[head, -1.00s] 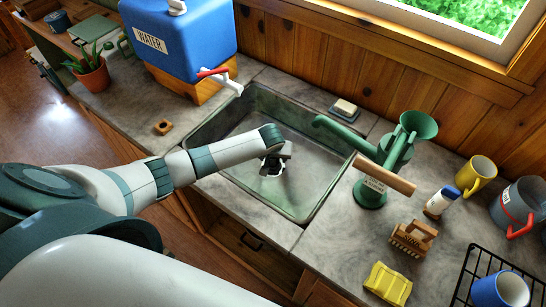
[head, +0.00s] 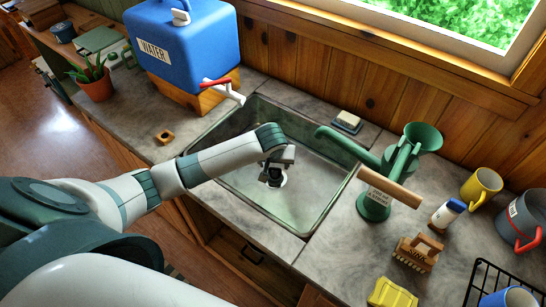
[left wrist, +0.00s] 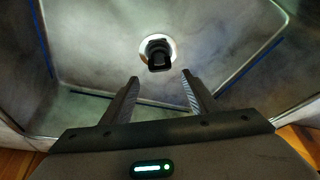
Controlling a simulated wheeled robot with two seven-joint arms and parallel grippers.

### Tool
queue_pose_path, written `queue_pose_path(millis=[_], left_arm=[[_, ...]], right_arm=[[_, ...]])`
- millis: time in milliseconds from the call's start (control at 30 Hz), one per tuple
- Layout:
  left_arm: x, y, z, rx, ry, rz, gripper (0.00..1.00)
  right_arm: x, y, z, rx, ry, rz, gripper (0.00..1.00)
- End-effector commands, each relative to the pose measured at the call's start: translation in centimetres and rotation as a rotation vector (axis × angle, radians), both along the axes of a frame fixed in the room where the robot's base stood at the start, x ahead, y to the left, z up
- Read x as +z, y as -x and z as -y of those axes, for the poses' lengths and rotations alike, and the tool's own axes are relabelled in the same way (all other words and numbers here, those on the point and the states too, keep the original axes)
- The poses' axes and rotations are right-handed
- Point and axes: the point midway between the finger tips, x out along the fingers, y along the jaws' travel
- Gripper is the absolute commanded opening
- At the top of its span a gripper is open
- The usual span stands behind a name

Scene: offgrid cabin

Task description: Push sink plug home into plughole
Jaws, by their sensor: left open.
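The steel sink (head: 312,205) is set into the stone counter. My left gripper (head: 272,176) hangs over the basin, fingers pointing down toward the plughole. In the left wrist view its two fingers (left wrist: 160,78) are apart with nothing between them. Just beyond the fingertips, the black sink plug (left wrist: 158,58) stands at the pale plughole ring (left wrist: 173,48). I cannot tell how deep the plug sits. In the head view the gripper partly hides the plug and plughole. My right gripper is not in view.
A green hand pump (head: 378,190) stands right of the sink, its spout over the basin. A blue water container (head: 185,40) with a red-handled tap stands behind left. A soap dish (head: 347,121), brush (head: 417,252), yellow sponge (head: 392,293) and mugs lie around.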

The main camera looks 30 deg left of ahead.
Motion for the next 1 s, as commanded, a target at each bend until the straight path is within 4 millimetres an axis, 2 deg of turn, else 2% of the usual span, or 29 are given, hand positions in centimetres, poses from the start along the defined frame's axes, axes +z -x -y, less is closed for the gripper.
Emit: queue_pose_path(millis=[300, 500, 1000], left_arm=[[5.3, 2.0, 0.9, 0.0, 0.002, 0.003, 0.54], [7.5, 2.8, 1.2, 0.0, 0.002, 0.001, 0.54], [8.1, 3.1, 1.3, 0.001, 0.001, -0.001, 0.54]], right_arm=[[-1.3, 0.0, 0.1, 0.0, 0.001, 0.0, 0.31], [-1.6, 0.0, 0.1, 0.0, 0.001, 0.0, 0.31], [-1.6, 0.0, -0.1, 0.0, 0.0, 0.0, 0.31]])
